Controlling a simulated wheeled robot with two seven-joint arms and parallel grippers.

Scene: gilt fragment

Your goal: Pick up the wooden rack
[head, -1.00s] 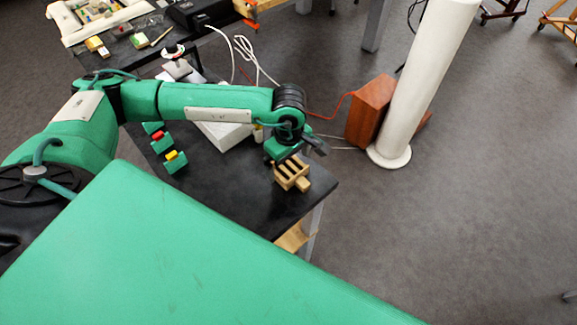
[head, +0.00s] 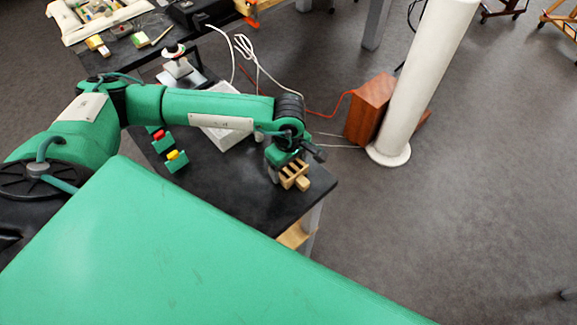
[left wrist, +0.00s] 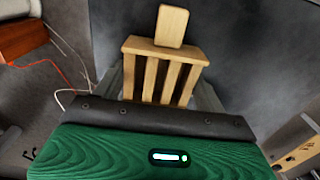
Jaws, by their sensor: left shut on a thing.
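The wooden rack (head: 301,182) is a light, slatted wooden piece at the near right corner of the black table. In the left wrist view the rack (left wrist: 165,57) shows its slats and a block-like tab at its far end. My left gripper (head: 284,170) is over the rack, with its fingers on both sides of the slatted part, shut on it. The gripper's body hides the near end of the rack in the left wrist view. I cannot tell whether the rack is clear of the tabletop. My right gripper is not in view.
The black table (head: 235,188) has a bare stretch left of the rack. A white column (head: 425,80) and brown wooden box (head: 370,108) stand on the floor right of the table.

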